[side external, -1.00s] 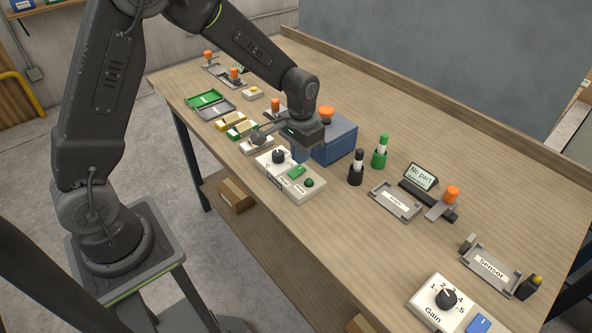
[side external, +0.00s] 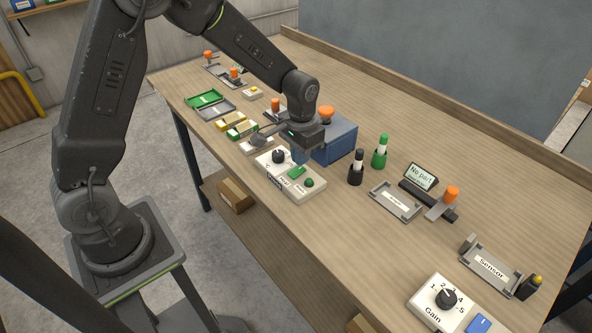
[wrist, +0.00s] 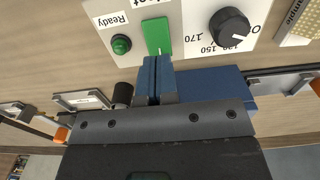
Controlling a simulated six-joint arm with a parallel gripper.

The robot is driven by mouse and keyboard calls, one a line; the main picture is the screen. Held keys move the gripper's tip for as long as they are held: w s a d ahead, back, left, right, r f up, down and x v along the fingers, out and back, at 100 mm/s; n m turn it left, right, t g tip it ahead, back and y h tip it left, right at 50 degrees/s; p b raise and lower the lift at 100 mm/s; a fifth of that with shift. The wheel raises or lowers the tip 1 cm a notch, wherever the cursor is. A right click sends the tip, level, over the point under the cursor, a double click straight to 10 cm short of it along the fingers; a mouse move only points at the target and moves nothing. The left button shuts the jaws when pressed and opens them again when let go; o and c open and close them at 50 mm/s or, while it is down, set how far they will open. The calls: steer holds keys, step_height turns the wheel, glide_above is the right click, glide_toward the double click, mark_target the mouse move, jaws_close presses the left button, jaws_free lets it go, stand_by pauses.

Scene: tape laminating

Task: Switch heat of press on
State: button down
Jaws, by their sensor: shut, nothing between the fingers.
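The press control box (side external: 290,180) is a pale panel at the table's front edge in the side view. It carries a black knob (wrist: 229,27) with a temperature scale, a green switch (wrist: 156,33) and a round green lamp (wrist: 121,44) labelled "Ready". Whether the switch is on or the lamp is lit I cannot tell. My gripper (wrist: 158,62) is shut and empty, its blue fingertips close to the lower edge of the green switch in the wrist view. Contact is not clear. In the side view my gripper hangs just behind the box, beside the blue press (side external: 338,140).
A black marker-like bottle (side external: 356,168) and a green one (side external: 380,152) stand right of the press. A grey tray (side external: 396,202), a "No part" display (side external: 422,176) and a Gain box (side external: 440,300) lie farther right. Coloured trays and blocks lie to the left.

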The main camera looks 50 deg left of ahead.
mark_target(300, 168)
steer(key=shift+f, duration=1.1)
stand_by(0.4)
steer(key=shift+r, duration=3.55)
steer(key=s+r+t, duration=0.2)
steer(key=s+r, duration=0.5)
steer(key=s, duration=0.3)
steer(key=s+d+r+t, duration=0.1)
steer(key=s+r+t, duration=0.2)
steer(key=s+r, duration=0.4)
steer(key=s, duration=0.4)
steer(key=shift+d+r+t, duration=0.2)
steer(key=shift+t, duration=0.1)
